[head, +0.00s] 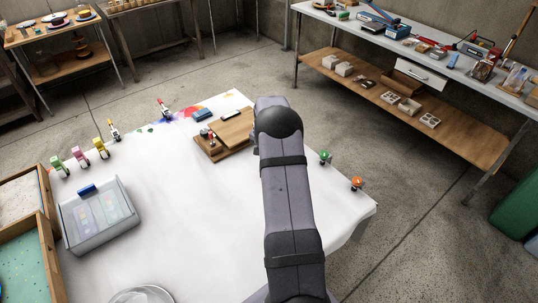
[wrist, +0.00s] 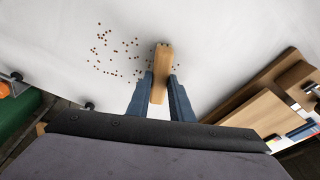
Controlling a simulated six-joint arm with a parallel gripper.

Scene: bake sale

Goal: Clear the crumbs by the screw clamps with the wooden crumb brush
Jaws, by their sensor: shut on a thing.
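The wooden crumb brush (wrist: 161,60) is between the two dark blue fingers of my gripper (wrist: 160,77) in the wrist view. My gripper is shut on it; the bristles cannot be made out. Many small brown crumbs (wrist: 118,50) lie scattered on the white table, left of the brush. In the head view, a green-knobbed screw clamp (head: 325,157) and an orange-knobbed screw clamp (head: 357,184) sit at the table's right edge. An orange knob (wrist: 5,90) also shows at the left of the wrist view. My arm hides the gripper, brush and crumbs in the head view.
A wooden board (head: 234,128) lies at the table's far side, with a blue item (head: 203,114) beside it. The table's middle (head: 190,200) is clear.

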